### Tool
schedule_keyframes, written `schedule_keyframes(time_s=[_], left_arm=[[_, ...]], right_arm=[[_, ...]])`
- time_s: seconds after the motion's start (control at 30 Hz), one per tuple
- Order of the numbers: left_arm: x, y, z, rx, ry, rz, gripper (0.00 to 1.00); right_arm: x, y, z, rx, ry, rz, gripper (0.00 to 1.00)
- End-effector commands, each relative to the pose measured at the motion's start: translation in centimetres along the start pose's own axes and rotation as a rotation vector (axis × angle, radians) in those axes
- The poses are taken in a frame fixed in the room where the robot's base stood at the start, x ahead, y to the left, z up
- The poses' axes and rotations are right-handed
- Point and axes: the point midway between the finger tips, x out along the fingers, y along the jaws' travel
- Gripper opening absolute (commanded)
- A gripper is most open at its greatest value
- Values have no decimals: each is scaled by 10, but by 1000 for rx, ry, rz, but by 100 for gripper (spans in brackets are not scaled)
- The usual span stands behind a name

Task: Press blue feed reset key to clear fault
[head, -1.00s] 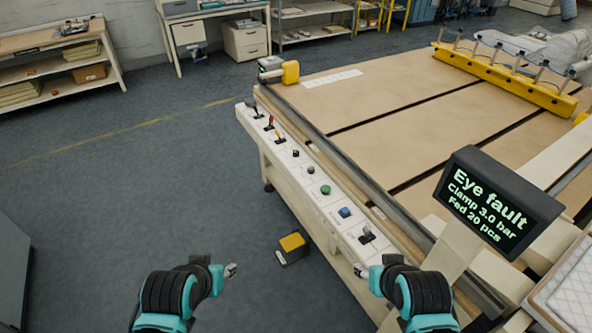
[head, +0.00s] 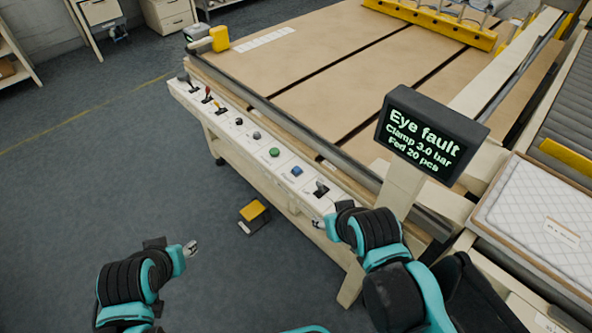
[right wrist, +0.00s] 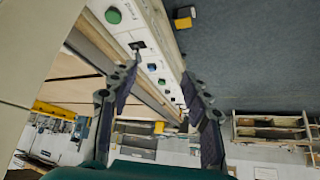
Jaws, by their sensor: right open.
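The blue key (head: 296,171) sits on the white control strip (head: 228,128) along the table's near side, between a green button (head: 274,152) and a black toggle switch (head: 320,188). A dark display (head: 430,135) reads "Eye fault, Clamp 3.0 bar, Fed 20 pcs". My right gripper (head: 330,226) is by the near end of the strip, apart from the blue key. In the right wrist view its fingers (right wrist: 161,76) are spread and empty, with the strip showing between and beyond them. My left gripper (head: 191,248) is over the floor, left of the table; its jaw opening is too small to judge.
A yellow-topped pedal box (head: 254,212) lies on the floor beside the table. Levers (head: 208,95) and other buttons line the strip's far part. A quilted white pad (head: 535,205) lies at the right. The floor at left is clear.

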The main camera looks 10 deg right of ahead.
Motion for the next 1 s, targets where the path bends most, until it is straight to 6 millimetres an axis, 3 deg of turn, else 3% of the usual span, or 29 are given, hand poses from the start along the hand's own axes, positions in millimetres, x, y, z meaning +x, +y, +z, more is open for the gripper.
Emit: schedule_keyframes(time_s=[0.17, 0.3, 0.37, 1.0], left_arm=[[0, 0, 0, 0, 0, 0, 40], [0, 0, 0, 0, 0, 0, 40], [0, 0, 0, 0, 0, 0, 40], [0, 0, 0, 0, 0, 0, 40]], right_arm=[[0, 0, 0, 0, 0, 0, 48], [0, 0, 0, 0, 0, 0, 11], [0, 0, 0, 0, 0, 0, 0], [0, 0, 0, 0, 0, 0, 0]])
